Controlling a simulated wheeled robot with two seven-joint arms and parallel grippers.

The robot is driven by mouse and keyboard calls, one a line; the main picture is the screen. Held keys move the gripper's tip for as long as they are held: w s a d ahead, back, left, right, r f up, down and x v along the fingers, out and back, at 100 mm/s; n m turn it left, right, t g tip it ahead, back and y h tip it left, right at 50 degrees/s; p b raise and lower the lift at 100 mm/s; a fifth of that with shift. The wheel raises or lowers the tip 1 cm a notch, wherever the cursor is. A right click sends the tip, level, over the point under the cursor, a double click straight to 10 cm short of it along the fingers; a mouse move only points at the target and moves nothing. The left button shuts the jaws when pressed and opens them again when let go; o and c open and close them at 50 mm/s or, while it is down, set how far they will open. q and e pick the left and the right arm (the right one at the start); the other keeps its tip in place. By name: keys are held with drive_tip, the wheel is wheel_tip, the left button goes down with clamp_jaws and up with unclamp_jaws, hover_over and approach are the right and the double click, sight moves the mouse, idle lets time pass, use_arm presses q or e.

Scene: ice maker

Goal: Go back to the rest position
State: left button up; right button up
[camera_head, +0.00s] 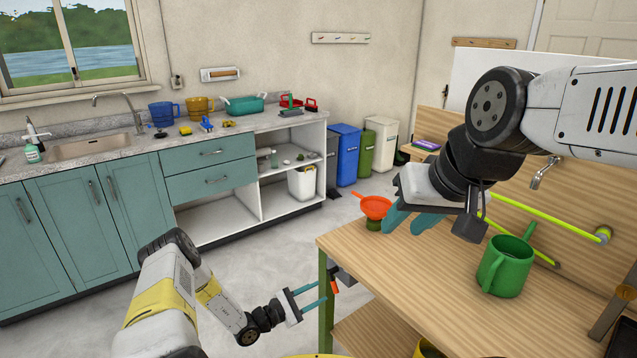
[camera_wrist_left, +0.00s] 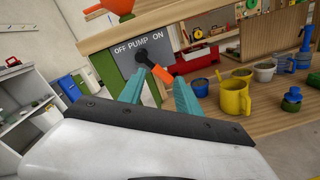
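My left gripper (camera_head: 321,292) is open, its two teal fingers apart at the end of the wooden table. In the left wrist view a grey switch panel (camera_wrist_left: 128,62) reads OFF, PUMP, ON. Its black lever with an orange-red handle (camera_wrist_left: 160,74) tilts toward the ON side on the right. The open fingers of that gripper (camera_wrist_left: 157,84) lie on either side of the handle in the picture; contact cannot be told. My right gripper (camera_head: 411,226) is open and empty over the table, just right of an orange funnel (camera_head: 374,206).
A green mug (camera_head: 506,266) stands on the wooden table (camera_head: 400,277) to the right of my right gripper. A yellow mug (camera_wrist_left: 236,94) and several pots stand on the lower shelf. Teal cabinets (camera_head: 90,220) line the back wall. Open grey floor lies between them and the table.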

use_arm(q)
drive_tip(key=s+r+m+g+y, duration=0.1)
drive_tip(key=s+r+m+g, duration=0.3)
drive_tip(key=r, duration=0.6)
drive_tip(key=s+r+m+g+y, duration=0.1)
drive_tip(key=s+r+m+g, duration=0.3)
drive_tip(key=r, duration=0.7)
drive_tip(key=s+r+m+g+y, duration=0.1)
drive_tip(key=r+m+g+y, duration=0.1)
drive_tip(key=r+m, duration=0.6)
drive_tip(key=s+a+r+m+t+y, duration=0.1)
drive_tip(key=s+a+r+t+y, duration=0.2)
drive_tip(key=s+a+r, duration=0.4)
drive_tip(key=s+a+r+m+t+y, duration=0.2)
drive_tip(key=s+a+r+y, duration=0.3)
drive_tip(key=s+r, duration=0.8)
drive_tip(key=shift+s+a+t+y, duration=0.4)
drive_tip(key=shift+s+a+t, duration=0.25)
drive_tip(key=shift+a, duration=0.25)
drive_tip(key=shift+w+d, duration=0.1)
